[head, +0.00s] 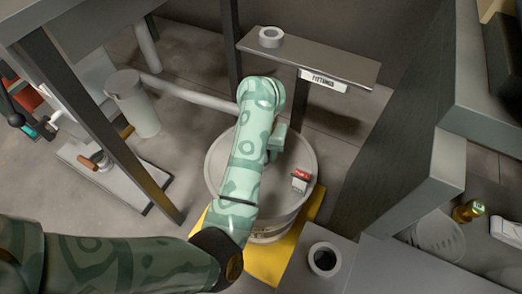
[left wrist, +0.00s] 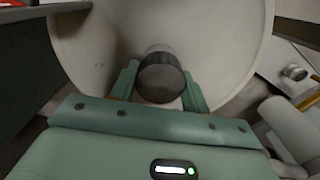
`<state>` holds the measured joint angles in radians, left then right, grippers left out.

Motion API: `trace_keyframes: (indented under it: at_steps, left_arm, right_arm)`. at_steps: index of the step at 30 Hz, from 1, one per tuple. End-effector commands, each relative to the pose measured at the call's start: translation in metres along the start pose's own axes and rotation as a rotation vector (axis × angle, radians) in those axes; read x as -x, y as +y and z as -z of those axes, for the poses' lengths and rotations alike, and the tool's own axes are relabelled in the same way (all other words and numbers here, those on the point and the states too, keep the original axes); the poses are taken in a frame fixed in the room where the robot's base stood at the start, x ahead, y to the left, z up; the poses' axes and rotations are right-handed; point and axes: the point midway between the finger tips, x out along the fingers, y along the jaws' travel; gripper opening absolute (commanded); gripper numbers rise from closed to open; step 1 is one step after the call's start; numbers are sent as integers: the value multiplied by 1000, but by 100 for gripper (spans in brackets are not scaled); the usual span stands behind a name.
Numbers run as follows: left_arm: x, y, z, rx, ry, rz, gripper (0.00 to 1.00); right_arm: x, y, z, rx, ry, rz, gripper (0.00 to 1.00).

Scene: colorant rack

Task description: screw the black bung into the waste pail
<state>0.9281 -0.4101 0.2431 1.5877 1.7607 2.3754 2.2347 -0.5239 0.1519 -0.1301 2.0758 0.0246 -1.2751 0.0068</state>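The waste pail appears to be the large pale grey round drum (head: 222,165) in the middle of the head view; its pale round surface (left wrist: 90,45) fills the upper left wrist view. The black bung (left wrist: 162,82) is a short dark cylinder between the two fingers of my left gripper (left wrist: 160,78), with a finger against each side. It is in front of the drum's surface; I cannot tell whether it touches it. In the head view my left arm reaches over the drum and hides the bung and most of the gripper. My right gripper is not in view.
A red and white item (head: 301,180) sits on the drum's right side. A yellow mat (head: 267,268) lies beneath. A shelf labelled FITTINGS (head: 340,72) stands behind, bearing a pale ring (head: 270,37). A dark-holed cylinder (head: 325,259) stands in front; a grey canister (head: 133,105) stands left.

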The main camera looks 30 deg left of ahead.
Motion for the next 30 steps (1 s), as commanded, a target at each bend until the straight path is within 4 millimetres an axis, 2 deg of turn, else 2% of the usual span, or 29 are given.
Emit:
trace_keyframes:
  at_steps: [2,4,12,15,19,25,26,27,30]
  left_arm:
    - [1,0,0,-51,0,0,23]
    - [2,0,0,-178,1,-1,23]
    - [5,1,0,-886,3,1,23]
    - [3,1,0,-1084,3,0,23]
    - [0,1,0,-1193,1,0,23]
    - [-1,1,-1,-1201,0,-1,23]
    - [-1,1,-1,-1200,0,-1,52]
    - [-1,1,-1,-1200,0,-1,64]
    - [-1,1,-1,-1199,0,0,65]
  right_arm:
    - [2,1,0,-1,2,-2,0]
    - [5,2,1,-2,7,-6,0]
    - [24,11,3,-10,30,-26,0]
    - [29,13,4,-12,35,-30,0]
    - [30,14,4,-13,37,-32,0]
    - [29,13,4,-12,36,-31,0]
    - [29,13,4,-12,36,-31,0]
    - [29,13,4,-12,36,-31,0]
    - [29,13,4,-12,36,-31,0]
